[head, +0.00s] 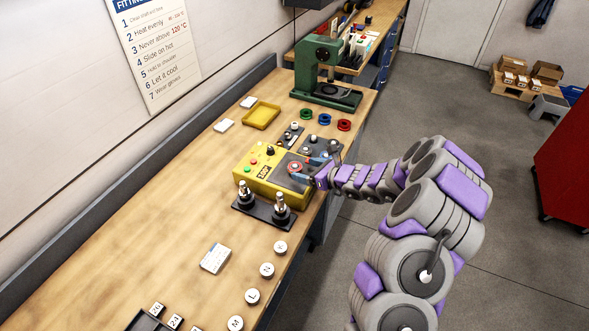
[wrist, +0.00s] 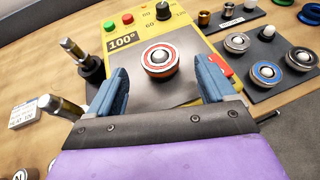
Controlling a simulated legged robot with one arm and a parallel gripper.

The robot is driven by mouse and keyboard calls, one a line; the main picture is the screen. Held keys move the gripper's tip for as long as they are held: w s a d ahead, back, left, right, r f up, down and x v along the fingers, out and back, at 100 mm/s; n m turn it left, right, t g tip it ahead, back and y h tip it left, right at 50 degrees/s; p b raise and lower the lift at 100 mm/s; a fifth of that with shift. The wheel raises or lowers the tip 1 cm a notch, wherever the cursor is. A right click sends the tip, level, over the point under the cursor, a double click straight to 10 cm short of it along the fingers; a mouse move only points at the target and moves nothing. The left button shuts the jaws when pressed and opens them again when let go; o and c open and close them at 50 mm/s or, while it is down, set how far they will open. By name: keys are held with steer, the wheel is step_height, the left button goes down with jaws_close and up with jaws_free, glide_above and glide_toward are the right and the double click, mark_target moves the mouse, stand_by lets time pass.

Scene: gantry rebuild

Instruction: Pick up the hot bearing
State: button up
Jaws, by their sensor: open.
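The hot bearing (wrist: 160,60) is a red-ringed bearing with a bright centre. It sits on the dark plate of the yellow heater (wrist: 189,40), which is marked 100°. In the head view the bearing (head: 295,166) shows small on the heater (head: 252,183), close to my gripper. My gripper (wrist: 164,82) is open, with its blue fingers on either side and a little short of the bearing, apart from it. In the head view my gripper (head: 303,170) reaches over the heater from the right.
A black stand with upright metal posts (head: 263,211) is just in front of the heater. A dark tray with other bearings (wrist: 268,71) lies to its right in the wrist view. A green press (head: 328,75) stands farther back. White labelled discs (head: 266,270) line the bench's front edge.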

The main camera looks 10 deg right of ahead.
mark_target(301, 170)
steer(key=x, duration=0.3)
steer(key=shift+w+a+f, duration=0.15)
steer(key=shift+w+a, duration=0.05)
steer(key=shift+d, duration=0.1)
steer(key=shift+c, duration=0.6)
steer(key=c, duration=1.1)
